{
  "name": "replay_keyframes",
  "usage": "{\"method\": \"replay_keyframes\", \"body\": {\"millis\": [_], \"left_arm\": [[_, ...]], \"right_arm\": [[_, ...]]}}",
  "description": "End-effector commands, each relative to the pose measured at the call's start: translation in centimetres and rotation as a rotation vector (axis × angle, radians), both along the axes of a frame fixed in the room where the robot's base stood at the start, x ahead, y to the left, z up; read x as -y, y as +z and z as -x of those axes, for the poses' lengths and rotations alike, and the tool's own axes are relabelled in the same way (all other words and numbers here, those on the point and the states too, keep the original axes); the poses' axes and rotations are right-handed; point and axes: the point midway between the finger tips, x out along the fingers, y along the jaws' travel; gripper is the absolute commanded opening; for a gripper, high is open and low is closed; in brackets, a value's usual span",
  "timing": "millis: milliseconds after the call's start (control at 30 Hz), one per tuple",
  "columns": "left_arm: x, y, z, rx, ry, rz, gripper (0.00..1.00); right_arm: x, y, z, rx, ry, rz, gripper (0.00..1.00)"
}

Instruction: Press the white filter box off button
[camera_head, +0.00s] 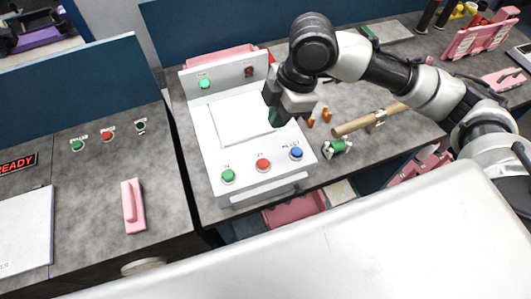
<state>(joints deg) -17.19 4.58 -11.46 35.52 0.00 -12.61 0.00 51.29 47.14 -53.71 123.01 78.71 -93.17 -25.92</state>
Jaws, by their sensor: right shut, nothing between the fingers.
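The white filter box (207,150) stands on the grey bench in the middle of the head view. Its front strip carries a green button (228,176), a red button (263,164) and a blue button (296,152). Their small labels are hard to read. On its raised back panel a bright green light (205,83) and a dark red light (249,71) show. My right gripper (275,116) is shut and empty, pointing down over the right side of the box, behind the red and blue buttons. Whether it touches the box I cannot tell. My left gripper is out of view.
On the left bench (90,185) are more buttons, a pink handle (133,206) and a READY display (17,165). Right of the box lie a wooden-handled tool (370,120), a green spool-like part (337,147) and small orange pieces. A gap separates the benches.

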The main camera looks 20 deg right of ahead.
Motion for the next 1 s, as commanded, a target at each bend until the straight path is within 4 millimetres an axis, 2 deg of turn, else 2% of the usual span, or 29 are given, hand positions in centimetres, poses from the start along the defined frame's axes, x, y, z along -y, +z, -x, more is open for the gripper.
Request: {"method": "replay_keyframes", "body": {"millis": [467,633,1000], "left_arm": [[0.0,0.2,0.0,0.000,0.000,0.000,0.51],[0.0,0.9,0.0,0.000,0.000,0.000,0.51],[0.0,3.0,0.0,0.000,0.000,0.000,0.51]], "right_arm": [[-0.1,-0.5,0.0,-0.004,0.001,0.001,0.00],[-0.9,-2.8,0.1,-0.007,0.001,0.001,0.00],[-2.9,-10.1,0.2,-0.005,0.000,0.002,0.00]]}}
